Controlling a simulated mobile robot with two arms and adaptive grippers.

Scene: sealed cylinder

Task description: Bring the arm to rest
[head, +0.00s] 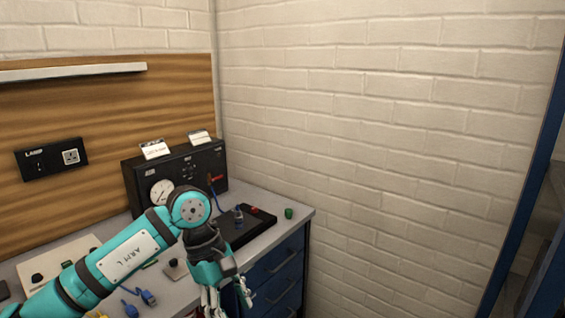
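My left arm (125,255), teal and black, comes in from the lower left and bends down at a round teal joint. My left gripper (226,302) hangs at the bottom edge, in front of the bench's drawers. Its metal fingers point down and are partly cut off, so I cannot tell whether they are open or shut. I see nothing clearly held in it. My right gripper is not in view.
The bench (291,211) carries a black gauge panel (200,160), a black tray (262,217), a green cap (289,213) and a blue fitting (147,297). Blue drawers (283,268) are below. A blue frame (530,190) stands far right. Between is open room before the brick wall.

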